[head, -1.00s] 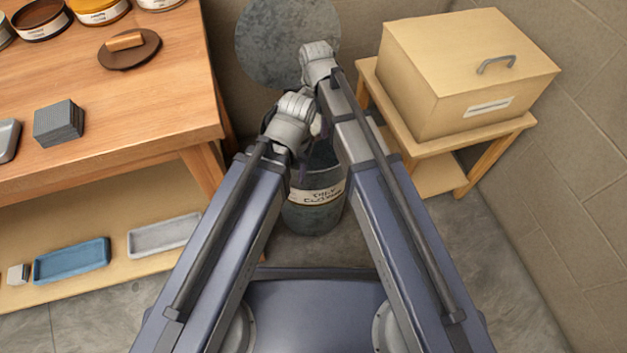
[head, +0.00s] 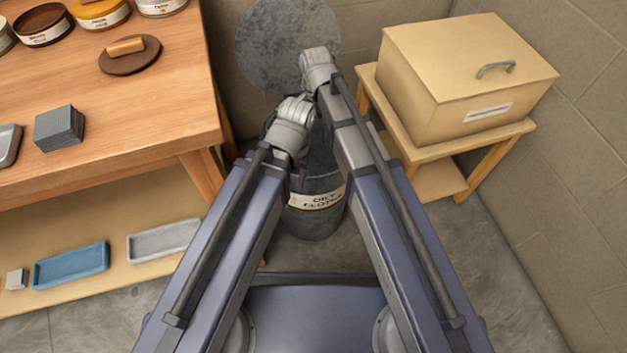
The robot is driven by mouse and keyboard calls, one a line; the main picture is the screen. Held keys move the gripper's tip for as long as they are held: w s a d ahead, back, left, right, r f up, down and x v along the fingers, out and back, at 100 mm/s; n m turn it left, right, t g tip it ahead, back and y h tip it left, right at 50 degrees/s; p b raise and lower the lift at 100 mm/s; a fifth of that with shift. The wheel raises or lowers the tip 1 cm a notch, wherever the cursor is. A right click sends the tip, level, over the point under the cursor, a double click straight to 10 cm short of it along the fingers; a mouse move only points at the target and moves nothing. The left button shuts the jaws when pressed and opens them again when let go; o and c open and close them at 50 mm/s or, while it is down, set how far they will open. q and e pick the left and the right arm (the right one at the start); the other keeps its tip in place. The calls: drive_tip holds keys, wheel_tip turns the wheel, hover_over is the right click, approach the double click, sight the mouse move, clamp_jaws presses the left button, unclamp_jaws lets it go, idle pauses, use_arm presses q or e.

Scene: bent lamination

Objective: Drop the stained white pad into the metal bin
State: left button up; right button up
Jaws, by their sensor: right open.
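The metal bin (head: 317,218) stands on the floor in the middle, with a pale label reading something like "oily cloths". Its round grey lid (head: 275,45) is raised behind it. My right gripper (head: 318,70) is open, over the back of the bin and in front of the lid's lower right part. My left gripper (head: 293,118) is above the bin's mouth, left of and nearer than the right one; its fingers are hidden under the wrist. The stained white pad is not visible; my arms cover most of the bin's opening.
A wooden workbench (head: 120,95) stands at left, with tins, a grey block (head: 59,127) and a low shelf holding a blue tray (head: 71,265) and a grey tray (head: 163,240). At right, a tan box (head: 460,85) sits on a small wooden stand (head: 440,180) by the wall.

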wheel_tip(320, 180, up, 7)
drive_tip(key=p, duration=0.6)
drive_tip(key=shift+p, duration=0.3)
drive_tip(key=s+d+n, duration=0.5)
drive_tip(key=s+d, duration=0.1)
drive_tip(key=d, duration=0.3)
drive_tip(key=s+d+n, duration=0.5)
drive_tip(key=d, duration=0.4)
drive_tip(key=s+a+r+n+p, duration=0.1)
drive_tip(key=s+a+r+p, duration=0.1)
drive_tip(key=a+r+p, duration=0.2)
drive_tip(key=s+a+r+n+p, duration=0.1)
drive_tip(key=a+r+p, duration=0.3)
drive_tip(key=r+p, duration=0.5)
drive_tip(key=s+a+r+n+h+p, duration=0.1)
drive_tip(key=s+a+r+n+p, duration=0.1)
drive_tip(key=a+r+p, duration=0.2)
wheel_tip(320, 180, up, 4)
drive_tip(key=p, duration=0.3)
drive_tip(key=shift+s+f, duration=0.2)
drive_tip(key=shift+s, duration=0.1)
